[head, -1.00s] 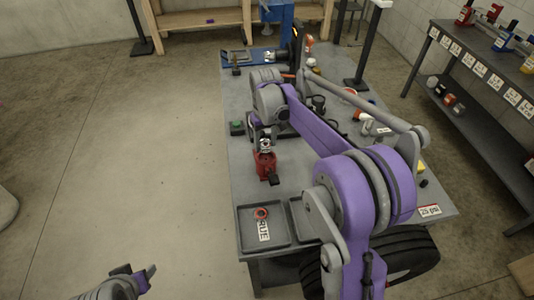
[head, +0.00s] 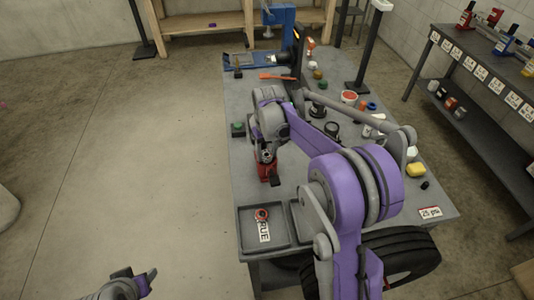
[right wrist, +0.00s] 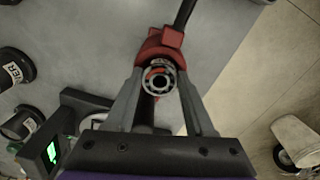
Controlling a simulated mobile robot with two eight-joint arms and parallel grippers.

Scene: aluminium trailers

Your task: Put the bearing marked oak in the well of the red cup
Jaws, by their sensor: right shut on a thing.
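My right gripper (right wrist: 158,92) is shut on a metal ring bearing (right wrist: 158,82), with its balls showing between the two fingers. Any mark on the bearing is too small to read. The red cup (right wrist: 160,45) has a dark handle and lies behind the bearing in the wrist view. In the head view, the right gripper (head: 266,157) is directly over the red cup (head: 265,173) on the bench's left side. The bearing partly hides the cup's well, and I cannot tell whether they touch. My left gripper (head: 136,279) is at the lower left, off the bench.
A grey tray (head: 281,239) with a red ring (head: 262,215) and a partly readable label is at the bench's near left corner. Several small containers and a yellow block (head: 416,169) are on the right.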

